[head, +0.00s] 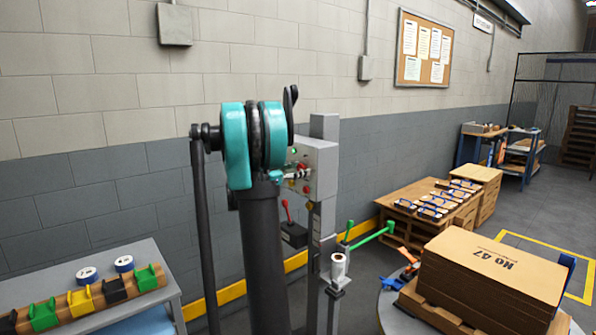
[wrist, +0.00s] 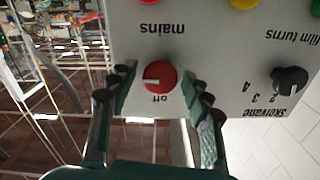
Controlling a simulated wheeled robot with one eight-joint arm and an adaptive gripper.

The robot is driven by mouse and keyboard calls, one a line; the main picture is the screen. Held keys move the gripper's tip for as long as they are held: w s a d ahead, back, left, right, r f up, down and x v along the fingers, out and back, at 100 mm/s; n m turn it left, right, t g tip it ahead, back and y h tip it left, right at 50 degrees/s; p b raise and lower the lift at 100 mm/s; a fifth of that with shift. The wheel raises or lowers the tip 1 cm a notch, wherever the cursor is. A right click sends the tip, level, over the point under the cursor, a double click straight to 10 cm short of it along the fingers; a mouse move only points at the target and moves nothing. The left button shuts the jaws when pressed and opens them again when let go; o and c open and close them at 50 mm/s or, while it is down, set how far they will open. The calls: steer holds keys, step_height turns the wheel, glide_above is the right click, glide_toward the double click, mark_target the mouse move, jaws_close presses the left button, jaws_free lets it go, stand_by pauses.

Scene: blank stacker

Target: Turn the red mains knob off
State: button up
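In the wrist view the red mains knob (wrist: 160,76) sits on a light grey control panel (wrist: 215,55), which appears upside down. The word "mains" is above the knob in the picture and "off" just below it. The knob's white mark points to picture left, not at "off". My gripper (wrist: 162,80) is open, with one finger on each side of the knob and a visible gap on both sides.
A black skervane knob (wrist: 290,80) is right of my right finger, with yellow and red buttons at the panel's top edge. In the head view, a red-handled lever (head: 286,212), green handles (head: 372,236) and stacked cardboard (head: 490,275) stand near the box.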

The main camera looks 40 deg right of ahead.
steer(key=c, duration=0.9)
steer(key=shift+n, duration=0.3)
steer(key=n, duration=0.3)
steer(key=shift+n, duration=0.4)
steer(key=n, duration=0.4)
steer(key=shift+n, duration=0.3)
steer(key=n, duration=0.4)
steer(key=shift+w+n, duration=0.1)
steer(key=shift+n, duration=2.4)
